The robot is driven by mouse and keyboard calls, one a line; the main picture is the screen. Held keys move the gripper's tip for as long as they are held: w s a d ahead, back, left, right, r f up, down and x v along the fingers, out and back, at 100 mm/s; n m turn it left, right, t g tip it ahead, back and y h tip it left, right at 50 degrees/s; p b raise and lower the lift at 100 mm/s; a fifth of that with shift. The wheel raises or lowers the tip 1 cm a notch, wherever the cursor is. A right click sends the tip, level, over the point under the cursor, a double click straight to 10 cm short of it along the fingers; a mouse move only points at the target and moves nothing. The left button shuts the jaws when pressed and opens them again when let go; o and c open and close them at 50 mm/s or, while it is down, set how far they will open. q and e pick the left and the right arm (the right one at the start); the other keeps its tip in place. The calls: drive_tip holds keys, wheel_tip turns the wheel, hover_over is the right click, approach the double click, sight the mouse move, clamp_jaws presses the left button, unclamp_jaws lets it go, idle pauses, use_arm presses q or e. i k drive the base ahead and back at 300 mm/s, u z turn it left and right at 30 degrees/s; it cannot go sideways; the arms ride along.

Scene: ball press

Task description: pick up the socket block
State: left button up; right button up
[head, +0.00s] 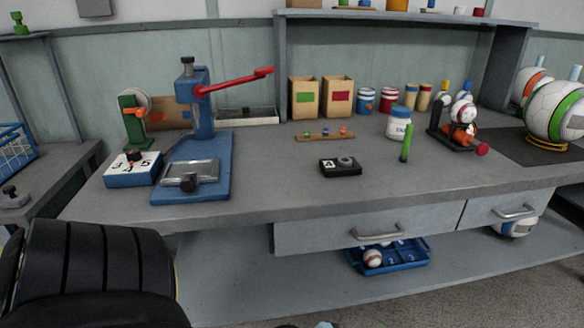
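A small black block (341,167) lies flat on the middle of the grey workbench, near its front. Its top has a white tile marked 4 and a round grey fitting, which looks like a socket. A blue-sided block with a white top (133,170) marked 3, 4, 5 and a black knob sits at the bench's left end. I take the black block to be the socket block; no label names it. Neither of my grippers shows in the head view.
A blue press (196,110) with a red lever stands right of the numbered block. A white jar (399,124) and green stick (406,142) stand right of the black block. A wooden strip (325,136) lies behind it. Bench front (300,200) is clear.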

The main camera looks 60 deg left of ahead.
sight(341, 167)
drive_tip(key=k, duration=0.35)
drive_tip(key=u, duration=1.95)
drive_tip(key=i, duration=0.3)
drive_tip(key=u, duration=0.05)
